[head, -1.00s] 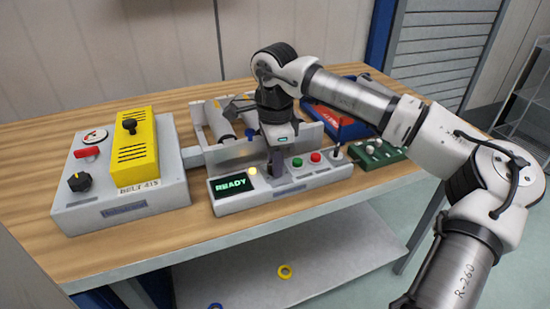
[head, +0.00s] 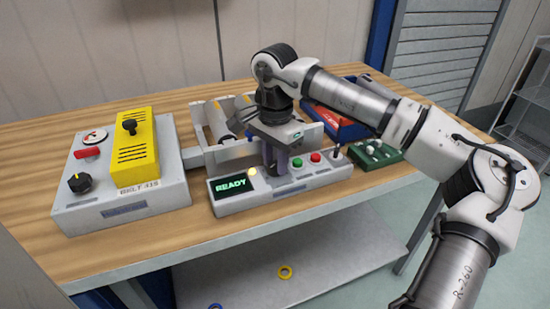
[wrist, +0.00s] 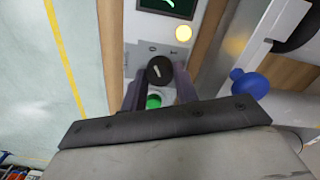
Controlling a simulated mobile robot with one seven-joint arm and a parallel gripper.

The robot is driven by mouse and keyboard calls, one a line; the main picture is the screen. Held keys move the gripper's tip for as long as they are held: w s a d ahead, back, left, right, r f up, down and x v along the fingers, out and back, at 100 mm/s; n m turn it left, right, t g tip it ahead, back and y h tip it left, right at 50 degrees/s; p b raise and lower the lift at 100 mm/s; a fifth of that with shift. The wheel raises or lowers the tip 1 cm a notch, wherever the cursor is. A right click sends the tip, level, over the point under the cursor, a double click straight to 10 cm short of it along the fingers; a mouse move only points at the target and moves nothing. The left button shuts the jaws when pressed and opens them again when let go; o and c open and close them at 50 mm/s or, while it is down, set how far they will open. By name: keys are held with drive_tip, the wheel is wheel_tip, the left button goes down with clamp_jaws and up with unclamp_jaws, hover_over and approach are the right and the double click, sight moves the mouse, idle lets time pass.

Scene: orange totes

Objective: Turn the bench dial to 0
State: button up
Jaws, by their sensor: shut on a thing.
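The bench dial (wrist: 160,69) is a small black knob with a white pointer mark on the control panel (wrist: 142,28), between the display and the green button. Small marks, one like a 0, are printed above it in the wrist view; the pointer leans slightly up and left there. My gripper (wrist: 160,76) points down at the panel, a finger on either side of the dial, shut on it. In the head view, my gripper (head: 271,166) hides the dial. The panel (head: 235,205) also shows there, its display (head: 231,184) reading READY.
Green (head: 298,162) and red (head: 315,157) buttons and a black joystick (head: 337,150) are close right of my gripper. A conveyor with a blue knob (wrist: 247,84) stands behind. A grey box with a yellow cover (head: 134,150) is left. Bare wood (head: 150,250) lies in front.

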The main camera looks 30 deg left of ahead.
sight(274, 164)
drive_tip(key=shift+r, duration=0.1)
drive_tip(key=o, duration=1)
drive_tip(key=shift+c, duration=0.2)
wheel_tip(274, 164, up, 14)
drive_tip(key=shift+f, duration=0.2)
